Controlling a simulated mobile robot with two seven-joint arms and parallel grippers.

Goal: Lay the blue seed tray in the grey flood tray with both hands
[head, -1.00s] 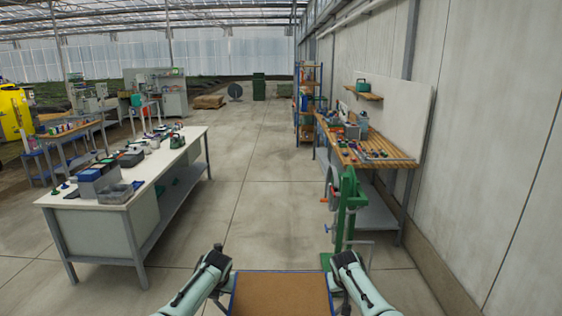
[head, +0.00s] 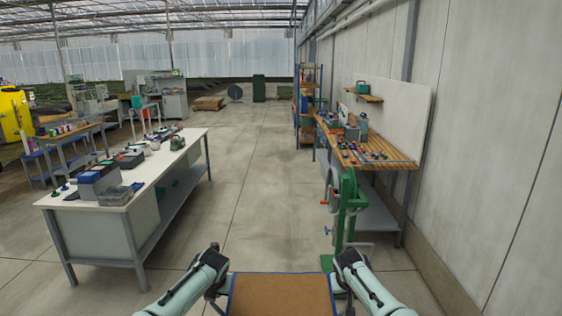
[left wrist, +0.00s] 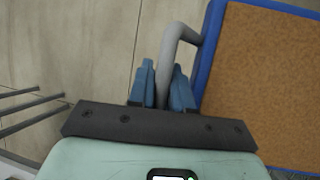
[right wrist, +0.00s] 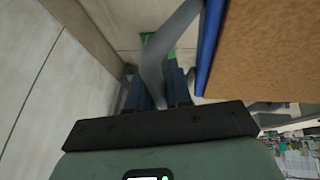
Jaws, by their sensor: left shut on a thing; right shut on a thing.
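The blue seed tray (head: 231,292) shows at the bottom of the head view, a blue rim around a flat brown fill, level between my two arms. Its near part is cut off by the frame. My left gripper (left wrist: 166,78) is shut on a grey looped handle (left wrist: 170,45) at the tray's side in the left wrist view. My right gripper (right wrist: 160,82) is shut on the matching grey handle (right wrist: 155,50) in the right wrist view, beside the blue rim (right wrist: 208,50). I cannot make out the grey flood tray in any view.
A white-topped bench (head: 160,165) with boxes and bottles stands left. A green stand (head: 349,215) with a wheel and crank is close ahead on the right, before a wooden-topped bench (head: 385,163) along the wall. The concrete aisle (head: 262,170) between is clear.

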